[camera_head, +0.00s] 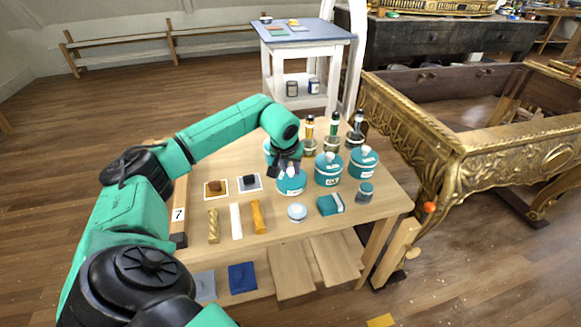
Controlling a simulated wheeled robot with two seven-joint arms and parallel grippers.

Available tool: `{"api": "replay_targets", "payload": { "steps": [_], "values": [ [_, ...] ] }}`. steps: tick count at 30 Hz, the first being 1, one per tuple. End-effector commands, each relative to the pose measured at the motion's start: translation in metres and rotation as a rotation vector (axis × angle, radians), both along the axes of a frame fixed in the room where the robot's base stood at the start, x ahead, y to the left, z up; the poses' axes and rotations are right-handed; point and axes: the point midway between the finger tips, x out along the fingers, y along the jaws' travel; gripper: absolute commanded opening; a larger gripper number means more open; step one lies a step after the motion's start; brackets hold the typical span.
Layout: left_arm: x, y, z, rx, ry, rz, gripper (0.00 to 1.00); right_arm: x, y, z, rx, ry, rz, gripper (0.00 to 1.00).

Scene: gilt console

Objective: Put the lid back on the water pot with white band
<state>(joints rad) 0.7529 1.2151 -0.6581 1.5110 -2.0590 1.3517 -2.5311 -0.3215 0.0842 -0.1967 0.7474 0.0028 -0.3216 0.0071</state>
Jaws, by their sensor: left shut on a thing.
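My left gripper (286,170) points down over the front-left teal pot (291,187) on the wooden table. It is shut on what looks like that pot's teal lid, at the top of the pot; the gripper hides most of the lid. I cannot tell whether the lid touches the rim. This pot has a pale label or band on its front. Two more teal pots, a middle one (328,173) and a right one (364,166), stand to the right with lids on. Part of another teal item (268,150) shows behind my gripper. My right gripper is not in view.
The table (270,226) also holds a small teal jar (365,192), a teal box (330,204), a pale round tin (297,212), several sticks (236,221) and two small cards. Dark-topped bottles (334,127) stand behind the pots. A gilt console (470,150) is close on the right.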

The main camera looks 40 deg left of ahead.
Motion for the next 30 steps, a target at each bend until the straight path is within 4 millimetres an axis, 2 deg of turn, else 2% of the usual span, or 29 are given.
{"api": "replay_targets", "payload": {
  "steps": [11,12,14,21,23,24,30],
  "values": [
    [-0.0001,0.0002,-0.0001,0.0,0.0,0.0,0.0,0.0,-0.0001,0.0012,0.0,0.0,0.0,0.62],
    [-0.0001,0.0002,-0.0001,0.0,0.0,0.0,0.43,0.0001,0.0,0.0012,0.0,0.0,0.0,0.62],
    [-0.0001,0.0002,-0.0001,0.0,0.0,0.0,0.66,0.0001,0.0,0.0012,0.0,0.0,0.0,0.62],
    [-0.0001,0.0002,-0.0001,0.0,0.0,0.0,0.67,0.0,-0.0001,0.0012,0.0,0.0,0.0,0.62],
    [-0.0002,0.0001,-0.0003,0.0,0.001,0.0,0.9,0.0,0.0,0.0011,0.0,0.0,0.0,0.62],
    [-0.0002,0.0001,-0.0003,0.0,0.001,0.0,0.97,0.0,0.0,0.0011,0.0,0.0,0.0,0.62],
    [-0.0001,0.0,-0.0003,0.0,0.001,0.0,0.97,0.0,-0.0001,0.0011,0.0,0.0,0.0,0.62]
  ]
}}
